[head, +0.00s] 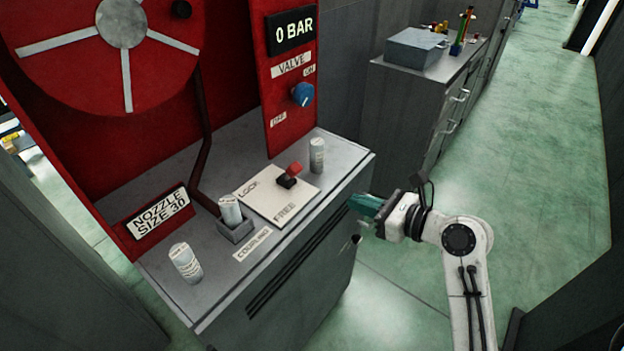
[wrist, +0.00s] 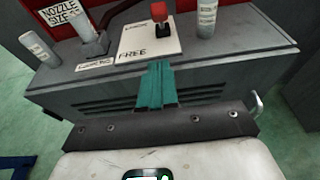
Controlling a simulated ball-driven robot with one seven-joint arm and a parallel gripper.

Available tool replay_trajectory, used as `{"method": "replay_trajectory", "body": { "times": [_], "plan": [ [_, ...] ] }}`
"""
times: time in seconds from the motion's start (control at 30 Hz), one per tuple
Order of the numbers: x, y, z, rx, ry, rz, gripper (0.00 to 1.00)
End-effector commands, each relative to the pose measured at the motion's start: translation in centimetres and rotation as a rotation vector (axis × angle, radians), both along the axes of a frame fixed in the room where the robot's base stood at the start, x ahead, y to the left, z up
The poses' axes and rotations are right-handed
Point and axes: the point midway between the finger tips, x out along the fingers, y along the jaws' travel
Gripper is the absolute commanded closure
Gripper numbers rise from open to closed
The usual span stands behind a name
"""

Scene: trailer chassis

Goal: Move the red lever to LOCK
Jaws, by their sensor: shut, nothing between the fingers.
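The red lever (head: 295,168) stands on a black base on a pale plate (head: 262,203) on top of the grey cabinet. The plate reads LOCK at its left and FREE at its front edge. The lever's red handle is at the plate's right side; I cannot tell exactly which mark it is set to. In the wrist view, the red lever (wrist: 159,12) is at the top, beyond the word FREE. My gripper (head: 354,203), with teal fingers, is shut and empty, off the cabinet's front right edge, apart from the lever. Its fingers also show in the wrist view (wrist: 158,68).
A grey and white cylinder (head: 317,156) stands right of the plate. Another (head: 230,210) sits in a grey holder, and one (head: 185,262) stands at front left. A red panel (head: 290,75) with a blue knob (head: 303,94) rises behind. Green floor is clear at right.

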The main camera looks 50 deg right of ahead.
Motion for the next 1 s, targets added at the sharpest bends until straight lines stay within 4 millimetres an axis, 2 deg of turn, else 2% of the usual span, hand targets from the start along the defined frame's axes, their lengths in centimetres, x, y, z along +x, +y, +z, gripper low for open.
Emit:
{"method": "replay_trajectory", "body": {
  "times": [0.13, 0.27, 0.67, 0.8, 1.0],
  "plan": [
    [0.7, 0.0, -0.2, -0.001, 0.0, 0.001, 1.0],
    [2.3, 0.1, -0.5, -0.001, 0.0, 0.003, 1.0],
    [9.8, 0.4, -2.5, -0.002, 0.001, 0.004, 1.0],
    [11.6, 0.5, -1.3, -0.003, 0.0, 0.003, 1.0],
    [12.9, 0.5, -0.7, -0.003, 0.001, 0.002, 1.0]
  ]
}}
